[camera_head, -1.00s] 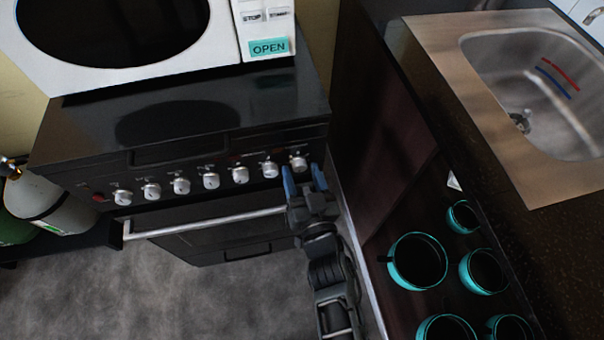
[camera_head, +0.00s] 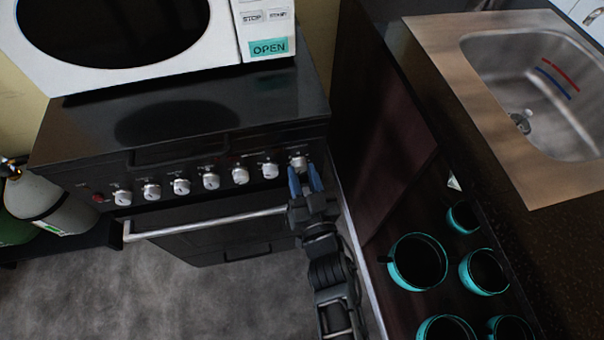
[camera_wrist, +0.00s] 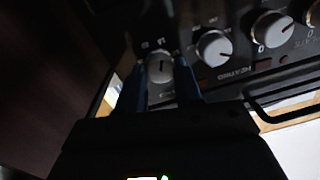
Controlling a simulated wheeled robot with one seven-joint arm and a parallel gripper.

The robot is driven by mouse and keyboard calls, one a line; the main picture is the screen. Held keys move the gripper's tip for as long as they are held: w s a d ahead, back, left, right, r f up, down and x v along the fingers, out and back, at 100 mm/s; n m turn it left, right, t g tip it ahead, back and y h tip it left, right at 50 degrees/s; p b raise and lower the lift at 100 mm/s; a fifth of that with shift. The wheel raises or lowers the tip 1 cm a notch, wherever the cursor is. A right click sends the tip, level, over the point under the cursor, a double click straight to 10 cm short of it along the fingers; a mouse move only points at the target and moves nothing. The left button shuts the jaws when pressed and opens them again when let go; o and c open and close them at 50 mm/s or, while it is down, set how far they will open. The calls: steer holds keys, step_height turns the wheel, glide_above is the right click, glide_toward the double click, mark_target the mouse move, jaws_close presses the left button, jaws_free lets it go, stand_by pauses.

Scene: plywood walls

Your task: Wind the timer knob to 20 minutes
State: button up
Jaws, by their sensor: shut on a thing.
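The timer knob appears to be the silver knob (camera_head: 298,162) at the right end of the black stove's (camera_head: 215,100) front panel. My gripper (camera_head: 305,182) reaches up to it from below, with its blue fingers pointing at the panel. In the wrist view the same knob (camera_wrist: 160,68) sits between the two blue fingers of my gripper (camera_wrist: 160,85), which are shut on its sides. Its dark pointer line looks about upright there. The scale marks around it are too small and dark to read.
Several more silver knobs (camera_head: 211,181) line the panel to the left. The oven handle (camera_head: 200,223) runs below them. A dark cabinet side (camera_head: 380,130) stands close on the right, with teal-rimmed mugs (camera_head: 417,262) in it. A microwave (camera_head: 225,40) rests on the stove.

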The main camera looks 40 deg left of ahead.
steer(key=shift+s+a+n+b, duration=0.1)
steer(key=shift+n+b, duration=0.15)
steer(key=shift+n, duration=0.85)
steer(key=shift+s+a+n+b, duration=0.1)
steer(key=shift+n+b, duration=0.1)
steer(key=shift+n, duration=0.9)
steer(key=shift+s+n+b, duration=0.15)
steer(key=shift+n+b, duration=0.3)
steer(key=shift+n, duration=1.45)
steer(key=o, duration=1)
steer(key=shift+o, duration=0.2)
steer(key=shift+d, duration=0.1)
steer(key=shift+w, duration=0.2)
steer(key=shift+s+d+h, duration=0.1)
steer(key=shift+d+h, duration=0.1)
steer(key=shift+h, duration=0.1)
steer(key=p+v, duration=0.2)
steer(key=v, duration=0.5)
steer(key=shift+s, duration=0.2)
